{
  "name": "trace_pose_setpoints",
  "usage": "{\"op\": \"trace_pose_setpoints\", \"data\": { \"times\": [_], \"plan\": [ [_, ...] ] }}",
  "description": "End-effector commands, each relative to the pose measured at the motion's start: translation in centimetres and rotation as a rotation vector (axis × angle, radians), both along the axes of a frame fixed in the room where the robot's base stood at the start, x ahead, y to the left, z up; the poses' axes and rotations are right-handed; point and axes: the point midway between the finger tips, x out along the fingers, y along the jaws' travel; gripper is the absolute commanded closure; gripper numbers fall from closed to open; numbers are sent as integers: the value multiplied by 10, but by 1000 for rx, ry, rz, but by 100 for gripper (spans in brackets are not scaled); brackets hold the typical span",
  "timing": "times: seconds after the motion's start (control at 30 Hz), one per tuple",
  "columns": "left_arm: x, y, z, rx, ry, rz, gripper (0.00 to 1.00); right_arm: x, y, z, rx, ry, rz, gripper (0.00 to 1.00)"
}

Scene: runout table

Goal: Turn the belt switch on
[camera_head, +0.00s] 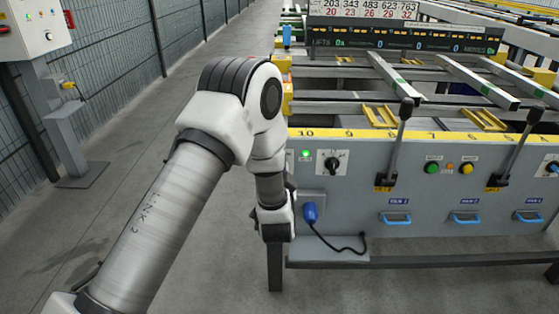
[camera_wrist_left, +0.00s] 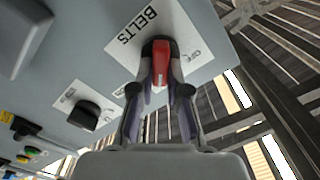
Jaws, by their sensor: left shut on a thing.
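The belt switch (camera_wrist_left: 162,62) has a red handle and sits on a white plate (camera_wrist_left: 118,45) labelled BELTS in the left wrist view. My left gripper (camera_wrist_left: 160,92) has its two fingers on either side of the red handle and is shut on it. In the head view my left arm (camera_head: 150,230) reaches to the left end of the grey panel (camera_head: 345,215); the arm hides the switch and the fingertips there. My right gripper is not in view.
Right of my left wrist are a lit green lamp (camera_head: 305,153), a black rotary knob (camera_head: 334,163), a blue plug (camera_head: 310,212) with a cable, and two upright levers (camera_head: 400,135). A mesh fence (camera_head: 110,50) stands left; floor (camera_head: 230,270) between is clear.

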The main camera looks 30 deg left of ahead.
Motion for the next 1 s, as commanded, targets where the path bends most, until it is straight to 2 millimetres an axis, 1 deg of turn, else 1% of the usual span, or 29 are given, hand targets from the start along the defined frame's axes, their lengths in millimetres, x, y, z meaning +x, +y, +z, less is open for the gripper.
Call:
{"op": "trace_pose_setpoints", "data": {
  "times": [0.03,0.13,0.63,0.67,0.7,0.73,1.0],
  "plan": [
    [1,0,3,15,7,-1,100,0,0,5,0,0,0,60],
    [1,0,2,38,20,0,100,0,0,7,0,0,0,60],
    [1,0,1,58,31,-1,100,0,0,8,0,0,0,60],
    [1,0,1,58,31,-1,78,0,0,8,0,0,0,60],
    [1,0,1,58,31,-1,63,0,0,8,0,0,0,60],
    [1,0,1,58,31,-1,59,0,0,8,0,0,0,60],
    [0,-1,0,57,33,0,59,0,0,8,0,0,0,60]
  ]
}}
